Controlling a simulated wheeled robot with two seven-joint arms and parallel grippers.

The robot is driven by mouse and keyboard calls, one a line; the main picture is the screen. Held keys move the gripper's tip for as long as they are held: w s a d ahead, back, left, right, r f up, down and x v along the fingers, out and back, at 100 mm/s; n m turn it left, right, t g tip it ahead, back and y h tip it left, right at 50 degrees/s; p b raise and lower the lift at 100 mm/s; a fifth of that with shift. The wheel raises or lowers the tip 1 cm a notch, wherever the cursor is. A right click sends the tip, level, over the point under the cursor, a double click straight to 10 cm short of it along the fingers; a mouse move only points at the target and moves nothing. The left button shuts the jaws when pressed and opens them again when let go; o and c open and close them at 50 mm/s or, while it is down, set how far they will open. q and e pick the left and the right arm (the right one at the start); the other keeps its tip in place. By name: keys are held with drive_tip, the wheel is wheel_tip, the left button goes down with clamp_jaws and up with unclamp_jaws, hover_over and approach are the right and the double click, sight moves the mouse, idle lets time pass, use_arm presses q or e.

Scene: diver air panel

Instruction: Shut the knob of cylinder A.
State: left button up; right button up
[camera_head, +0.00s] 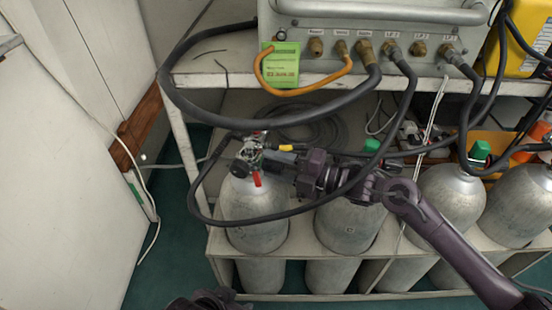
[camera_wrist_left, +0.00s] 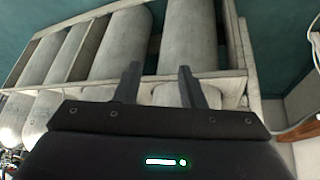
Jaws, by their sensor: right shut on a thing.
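The leftmost grey cylinder (camera_head: 255,205) stands in the rack, with its valve (camera_head: 250,148) at the top. I take it as cylinder A, though no letter on it is readable. My right gripper (camera_head: 268,157) reaches in from the right and is shut at this valve. Its knob is hidden by the fingers, and I cannot see the grip itself. A black round part (camera_head: 238,168) and a red tag (camera_head: 257,180) show beside the fingers. My left gripper (camera_head: 205,300) is low at the bottom edge. In the left wrist view its fingers (camera_wrist_left: 158,82) are apart and empty.
More cylinders stand to the right, some with green knobs (camera_head: 372,145). A black hose (camera_head: 192,185) loops around the valve and my right wrist. The panel (camera_head: 400,58) with hose ports sits on the shelf above. A white wall closes the left; dark floor lies between.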

drive_tip(key=m+p, duration=0.2)
drive_tip(key=m, duration=0.1)
drive_tip(key=m+p, duration=0.3)
drive_tip(key=m, duration=0.1)
drive_tip(key=shift+w+r+p, duration=0.1)
drive_tip(key=shift+r+p, duration=0.1)
drive_tip(key=shift+p, duration=0.1)
use_arm(q)
drive_tip(key=s+a+r+n+g+y, duration=0.1)
drive_tip(key=s+a+g+y, duration=0.25)
drive_tip(key=a, duration=0.35)
use_arm(e)
drive_tip(key=shift+m+p, duration=0.3)
drive_tip(key=shift+m, duration=0.2)
drive_tip(key=m+p, duration=0.2)
drive_tip(key=m, duration=0.2)
drive_tip(key=shift+d+f+g+p, duration=0.1)
drive_tip(key=shift+g+p, duration=0.2)
use_arm(q)
wheel_tip(320, 180, down, 10)
drive_tip(key=w+a, duration=0.1)
drive_tip(key=shift+a+f+n+h, duration=0.15)
drive_tip(key=shift+f+n+h, duration=0.05)
drive_tip(key=shift+n+h, duration=0.2)
use_arm(e)
drive_tip(key=shift+f+m, duration=0.1)
drive_tip(key=shift+m, duration=0.6)
